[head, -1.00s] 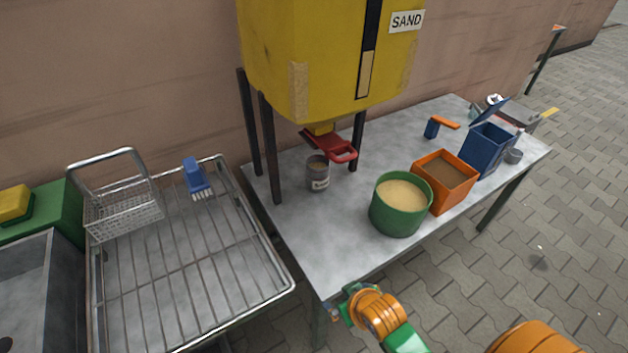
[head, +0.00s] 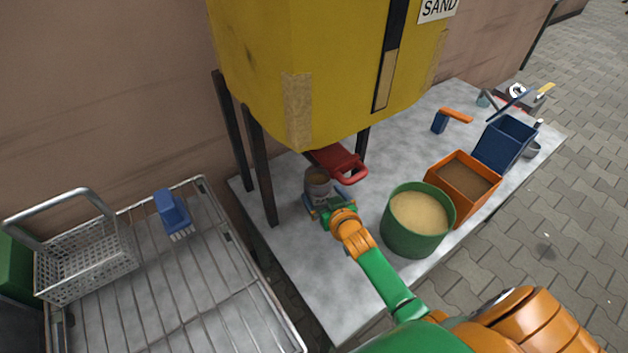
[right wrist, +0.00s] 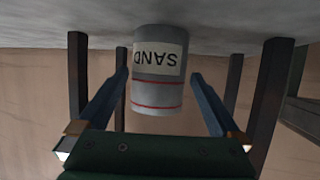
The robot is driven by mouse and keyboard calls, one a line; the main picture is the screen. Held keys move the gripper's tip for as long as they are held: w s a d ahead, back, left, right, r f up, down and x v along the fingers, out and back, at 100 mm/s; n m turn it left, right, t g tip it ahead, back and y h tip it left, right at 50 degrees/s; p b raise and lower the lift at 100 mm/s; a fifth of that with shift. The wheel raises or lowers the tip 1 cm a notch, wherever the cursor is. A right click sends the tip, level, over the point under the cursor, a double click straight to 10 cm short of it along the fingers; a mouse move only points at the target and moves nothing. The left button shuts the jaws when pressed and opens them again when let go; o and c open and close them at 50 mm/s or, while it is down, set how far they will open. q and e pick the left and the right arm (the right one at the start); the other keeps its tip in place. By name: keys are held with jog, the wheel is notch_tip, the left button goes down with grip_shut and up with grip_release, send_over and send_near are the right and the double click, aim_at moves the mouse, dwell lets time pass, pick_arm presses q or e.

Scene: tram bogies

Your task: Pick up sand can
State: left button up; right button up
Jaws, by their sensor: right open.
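The sand can (head: 318,183) is a small grey can standing on the table under the yellow hopper's red outlet. In the right wrist view the can (right wrist: 158,90) appears upside down, with a white SAND label and red lines. My right gripper (head: 319,206) is at the can's near side. In the right wrist view its two blue fingers (right wrist: 160,95) are open, one on each side of the can, with gaps between. The gripper partly hides the can's lower part in the head view. My left gripper is not in view.
The yellow hopper (head: 310,70) stands on dark legs, its red outlet (head: 340,163) just above the can. A green tub of sand (head: 416,240), an orange box (head: 462,190) and a blue bin (head: 503,148) stand to the right. A wire rack (head: 205,260) is left.

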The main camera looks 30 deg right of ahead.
jog(key=b+x, duration=0.2)
jog(key=x, duration=0.2)
jog(key=shift+d, duration=0.15)
jog(key=shift+w+f, duration=0.15)
jog(key=shift+w, duration=0.15)
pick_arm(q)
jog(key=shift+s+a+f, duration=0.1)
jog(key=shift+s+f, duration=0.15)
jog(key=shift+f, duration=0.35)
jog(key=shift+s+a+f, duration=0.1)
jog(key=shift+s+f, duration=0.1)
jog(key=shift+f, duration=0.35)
pick_arm(e)
jog(key=c, duration=1.1)
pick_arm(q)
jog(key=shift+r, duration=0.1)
pick_arm(e)
jog(key=shift+r, duration=0.2)
